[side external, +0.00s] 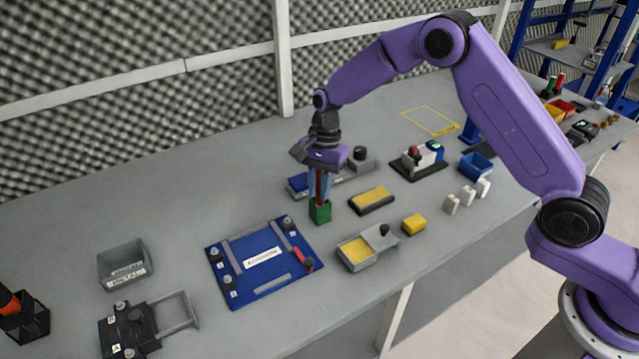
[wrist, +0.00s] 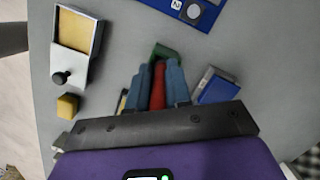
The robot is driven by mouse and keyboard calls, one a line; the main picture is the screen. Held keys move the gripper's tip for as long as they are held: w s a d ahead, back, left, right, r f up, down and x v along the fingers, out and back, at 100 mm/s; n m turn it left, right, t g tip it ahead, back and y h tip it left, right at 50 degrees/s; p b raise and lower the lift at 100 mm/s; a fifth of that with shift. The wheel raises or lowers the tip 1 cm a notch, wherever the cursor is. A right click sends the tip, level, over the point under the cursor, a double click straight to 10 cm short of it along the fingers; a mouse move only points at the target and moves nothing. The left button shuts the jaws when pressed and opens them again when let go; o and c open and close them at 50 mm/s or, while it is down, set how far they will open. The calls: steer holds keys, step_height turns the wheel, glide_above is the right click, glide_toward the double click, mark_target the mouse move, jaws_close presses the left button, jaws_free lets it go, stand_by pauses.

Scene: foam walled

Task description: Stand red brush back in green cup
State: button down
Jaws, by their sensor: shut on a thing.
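The green cup (side external: 320,212) stands on the grey table in the side view. It also shows in the wrist view (wrist: 163,50), just beyond my fingertips. My gripper (side external: 319,186) points down right above the cup. In the wrist view my gripper (wrist: 158,80) has its blue fingers shut on the red brush (wrist: 157,85), which lies between them. In the side view the red brush (side external: 319,188) is upright, with its lower end at the cup's mouth. I cannot tell how deep the brush sits in the cup, as the fingers and cup wall hide its end.
A blue fixture board (side external: 262,257) lies left of the cup. A grey box with a yellow top (side external: 358,252), a yellow block (side external: 414,223) and a yellow pad in a dark tray (side external: 371,201) are to the right. A blue box (wrist: 217,86) is close beside my fingers.

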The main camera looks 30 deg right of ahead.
steer(key=shift+f, duration=0.3)
steer(key=c, duration=1)
jaws_free()
steer(key=shift+o, duration=0.2)
step_height(320, 180, up, 17)
steer(key=w+d, duration=0.2)
steer(key=d, duration=0.1)
steer(key=shift+s+a, duration=0.1)
